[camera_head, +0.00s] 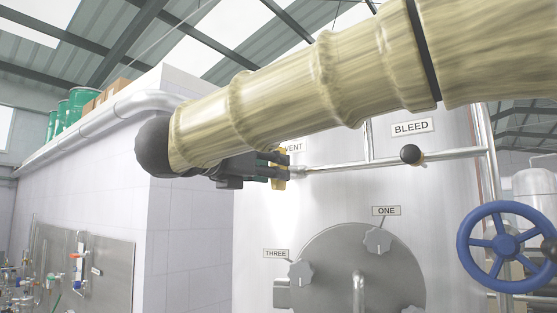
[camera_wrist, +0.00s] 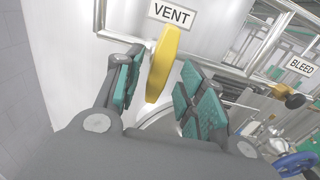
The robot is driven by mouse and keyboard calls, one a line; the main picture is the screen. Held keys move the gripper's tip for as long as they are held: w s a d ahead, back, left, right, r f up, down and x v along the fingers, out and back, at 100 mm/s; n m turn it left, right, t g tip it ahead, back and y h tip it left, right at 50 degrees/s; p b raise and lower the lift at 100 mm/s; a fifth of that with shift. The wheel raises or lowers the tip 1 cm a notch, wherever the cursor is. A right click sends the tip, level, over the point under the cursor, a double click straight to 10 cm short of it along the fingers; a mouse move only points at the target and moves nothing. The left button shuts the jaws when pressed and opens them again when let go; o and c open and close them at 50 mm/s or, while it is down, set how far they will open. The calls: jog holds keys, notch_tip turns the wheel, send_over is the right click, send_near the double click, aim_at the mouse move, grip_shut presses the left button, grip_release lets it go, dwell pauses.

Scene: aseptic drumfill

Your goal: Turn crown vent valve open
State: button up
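The vent valve has a yellow lever handle (camera_wrist: 162,62) under the VENT label (camera_wrist: 173,14). In the wrist view the handle stands between the two teal-padded fingers of my gripper (camera_wrist: 158,92), with visible gaps on both sides. My gripper is open around the handle. In the head view my gripper (camera_head: 272,167) reaches to the valve from the left, and only part of the yellow handle (camera_head: 281,167) shows by the fingertips. My own arm covers part of the VENT label (camera_head: 293,147) there.
A BLEED valve with a black knob (camera_head: 411,154) sits on the same pipe (camera_head: 345,162) to the right. A blue handwheel (camera_head: 506,246) stands at the far right. A round hatch (camera_head: 350,265) with clamp knobs lies below. A white tiled wall (camera_head: 190,240) is at left.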

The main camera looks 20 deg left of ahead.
aim_at(278, 190)
jog(key=shift+p+x, duration=0.65)
jog(key=shift+x, duration=0.9)
jog(key=shift+a, duration=0.1)
jog(key=shift+f, duration=0.1)
grip_shut()
